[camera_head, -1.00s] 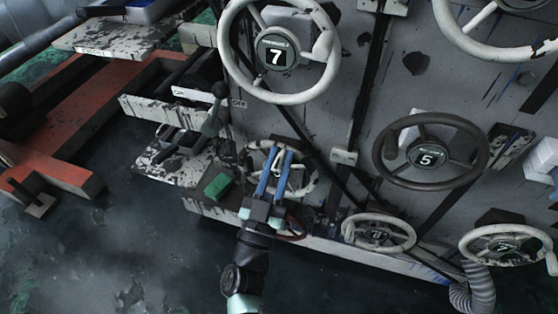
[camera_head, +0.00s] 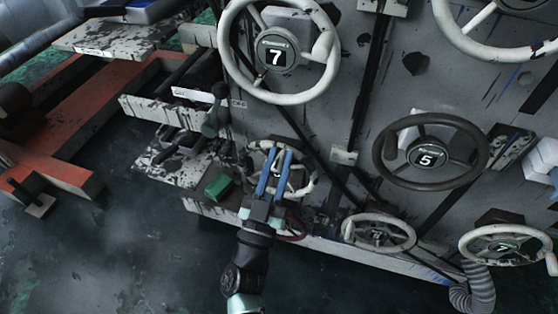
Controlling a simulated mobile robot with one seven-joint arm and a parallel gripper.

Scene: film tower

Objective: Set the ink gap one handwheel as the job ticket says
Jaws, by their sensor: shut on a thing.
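My gripper (camera_head: 274,152), with two blue fingers, reaches up from the bottom to a small pale handwheel (camera_head: 306,172) low on the grey machine panel. The fingers lie in front of the wheel's hub and hide most of it. The gripper is shut on a part of this wheel; which part, I cannot tell. Other handwheels show: a large white one marked 7 (camera_head: 277,55), a dark one marked 5 (camera_head: 427,156), a small white one (camera_head: 379,234) at lower right, and a white one marked 7 (camera_head: 504,246) at far right. I cannot make out a job ticket or which label reads ink gap one.
A green block (camera_head: 218,187) sits on a ledge left of the gripper. Paint-stained shelves (camera_head: 180,165) and a red-orange beam (camera_head: 75,125) stand at left. A ribbed hose (camera_head: 474,290) hangs at lower right. The dark floor at lower left is clear.

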